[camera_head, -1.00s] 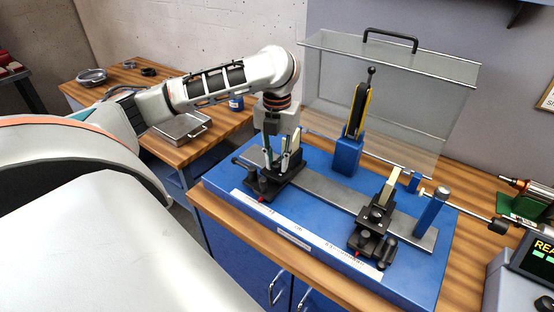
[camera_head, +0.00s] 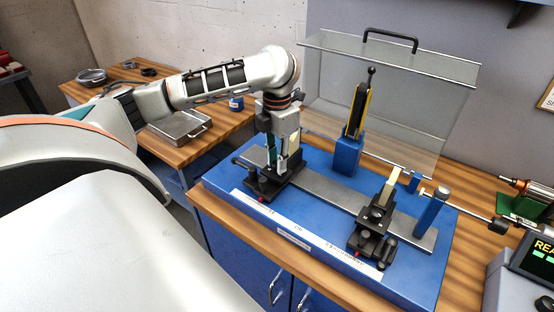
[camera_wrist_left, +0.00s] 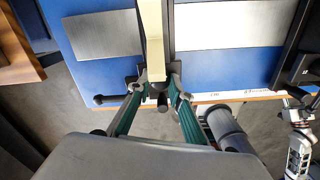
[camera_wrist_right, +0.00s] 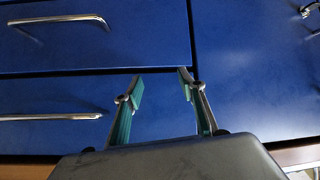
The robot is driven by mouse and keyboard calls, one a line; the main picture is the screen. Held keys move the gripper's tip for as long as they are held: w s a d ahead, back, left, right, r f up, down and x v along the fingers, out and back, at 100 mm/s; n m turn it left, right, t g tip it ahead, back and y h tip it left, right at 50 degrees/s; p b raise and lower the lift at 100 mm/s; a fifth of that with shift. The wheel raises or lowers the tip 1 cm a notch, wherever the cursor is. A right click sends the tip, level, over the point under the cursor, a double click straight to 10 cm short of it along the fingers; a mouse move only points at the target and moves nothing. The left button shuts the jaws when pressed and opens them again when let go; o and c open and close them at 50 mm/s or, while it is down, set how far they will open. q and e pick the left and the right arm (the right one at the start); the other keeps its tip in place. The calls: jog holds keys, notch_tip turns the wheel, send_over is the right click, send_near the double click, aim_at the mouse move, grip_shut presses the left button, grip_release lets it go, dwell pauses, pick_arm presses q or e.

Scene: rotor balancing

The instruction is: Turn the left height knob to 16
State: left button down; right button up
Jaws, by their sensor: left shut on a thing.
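The left support stand (camera_head: 262,187) is black and sits at the left end of the metal rail on the blue balancing machine (camera_head: 325,235). My left gripper (camera_head: 279,164) points down over this stand. In the left wrist view, its green-padded fingers (camera_wrist_left: 157,86) are shut on a small dark knob (camera_wrist_left: 157,91), at the foot of the pale upright piece (camera_wrist_left: 153,40). The fingers hide part of the knob, and no height reading is legible. My right gripper (camera_wrist_right: 161,80) shows only in its wrist view, open and empty in front of blue drawers.
The right support stand (camera_head: 372,222) is on the same rail (camera_head: 323,191). A blue post with a black and yellow device (camera_head: 356,110) and a clear cover (camera_head: 400,95) stand behind. A metal tray (camera_head: 180,127) is on the left table. A display (camera_head: 540,255) is at right.

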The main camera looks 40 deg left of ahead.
pick_arm(q)
jog(key=shift+m, duration=0.6)
jog(key=c, duration=1.8)
grip_release()
notch_tip(320, 180, up, 12)
